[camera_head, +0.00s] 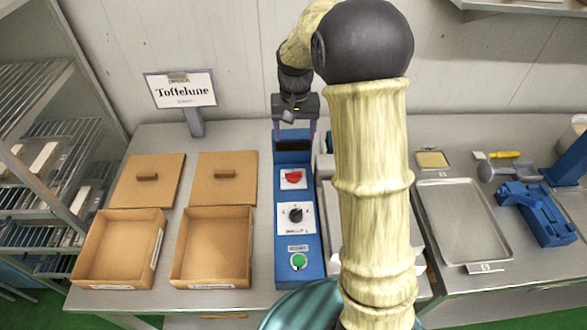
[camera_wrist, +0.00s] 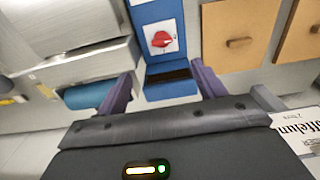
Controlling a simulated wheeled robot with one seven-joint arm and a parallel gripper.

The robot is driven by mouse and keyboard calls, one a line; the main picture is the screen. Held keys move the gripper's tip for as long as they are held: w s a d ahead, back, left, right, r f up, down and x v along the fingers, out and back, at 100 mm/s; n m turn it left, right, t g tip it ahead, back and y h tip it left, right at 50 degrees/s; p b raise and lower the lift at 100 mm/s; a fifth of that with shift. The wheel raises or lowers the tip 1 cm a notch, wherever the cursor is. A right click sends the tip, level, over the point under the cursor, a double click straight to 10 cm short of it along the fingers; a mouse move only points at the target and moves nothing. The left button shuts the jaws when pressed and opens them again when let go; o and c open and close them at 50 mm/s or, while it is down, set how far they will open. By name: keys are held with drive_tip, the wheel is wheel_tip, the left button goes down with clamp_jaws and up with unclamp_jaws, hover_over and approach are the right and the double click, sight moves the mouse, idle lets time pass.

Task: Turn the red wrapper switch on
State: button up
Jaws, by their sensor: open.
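The red wrapper switch (camera_head: 293,177) is a red knob on a white plate near the far end of a blue control panel. It also shows in the wrist view (camera_wrist: 162,39), ahead of the fingers and between their lines. Which way it is turned is hard to tell. My gripper (camera_head: 296,124) is above the far end of the blue panel (camera_head: 284,239), beyond the switch and apart from it. In the wrist view my gripper (camera_wrist: 160,86) has its two purple fingers spread with nothing between them. A dark slot in the panel lies between the fingertips.
The panel also carries a black dial (camera_head: 295,215) and a green button (camera_head: 299,261). Two open boxes (camera_head: 211,282) with lids behind them stand left. My arm hides part of the machine on the right. A metal tray (camera_head: 464,220) and a blue tool (camera_head: 537,212) lie further right.

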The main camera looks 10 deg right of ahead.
sight(294, 172)
drive_tip(key=shift+w+r, duration=0.15)
drive_tip(key=shift+w, duration=0.55)
wheel_tip(294, 172, down, 18)
drive_tip(key=p, duration=0.3)
drive_tip(key=shift+w+r+p, duration=0.1)
drive_tip(key=shift+r+p, duration=0.15)
drive_tip(key=shift+p, duration=0.15)
drive_tip(key=c, duration=1)
